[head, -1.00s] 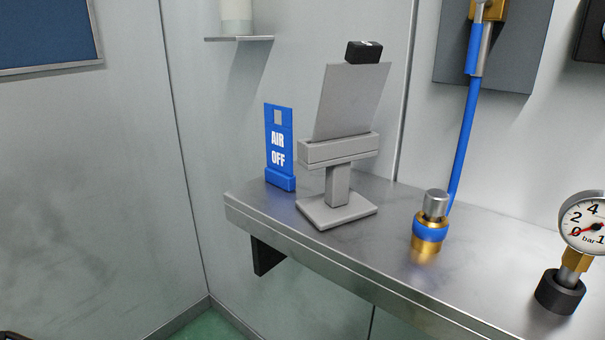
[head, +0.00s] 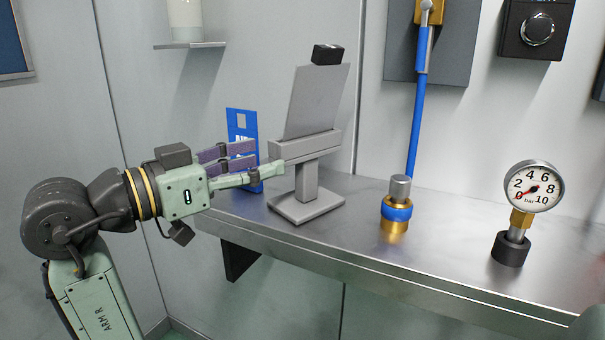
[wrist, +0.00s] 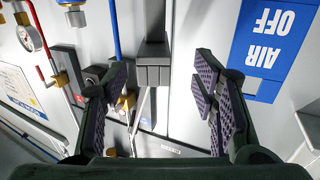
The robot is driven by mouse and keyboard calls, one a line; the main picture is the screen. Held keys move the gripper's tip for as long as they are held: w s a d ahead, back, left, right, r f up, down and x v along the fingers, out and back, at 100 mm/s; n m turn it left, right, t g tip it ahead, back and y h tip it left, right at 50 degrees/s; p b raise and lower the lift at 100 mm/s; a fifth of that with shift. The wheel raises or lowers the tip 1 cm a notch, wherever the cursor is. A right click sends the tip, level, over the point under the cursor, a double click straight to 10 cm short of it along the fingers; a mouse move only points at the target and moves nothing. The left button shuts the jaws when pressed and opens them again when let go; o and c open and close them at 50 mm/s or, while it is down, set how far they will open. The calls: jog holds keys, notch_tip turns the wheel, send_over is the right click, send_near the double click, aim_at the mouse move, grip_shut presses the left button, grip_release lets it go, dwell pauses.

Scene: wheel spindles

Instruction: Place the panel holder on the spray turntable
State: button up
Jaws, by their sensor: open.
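The grey panel holder (head: 307,185) stands upright on the steel shelf. A flat grey panel (head: 316,105) leans in its top slot, with a black block (head: 327,54) on the panel's upper edge. My gripper (head: 266,159) is open at the holder's left, its fingers pointing at the crossbar. The lower finger overlaps the bar's left end in the head view; I cannot tell if it touches. In the wrist view the holder (wrist: 153,62) shows inverted, between and beyond the open fingers (wrist: 163,88). I cannot make out a spray turntable in any view.
A blue AIR OFF sign (head: 240,124) stands behind my fingers, close to the holder.

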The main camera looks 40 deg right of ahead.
aim_at(306, 153)
jog(key=d, duration=0.4)
jog(key=shift+d+p, duration=0.2)
jog(key=shift+p, duration=0.2)
jog(key=d, duration=0.1)
jog(key=d+p, duration=0.1)
jog(key=d, duration=0.2)
jog(key=shift+s+d+f+p, duration=0.1)
jog(key=shift+s+f+p, duration=0.2)
jog(key=shift+s, duration=0.1)
jog(key=shift+d, duration=0.5)
jog(key=shift+c, duration=0.5)
grip_shut()
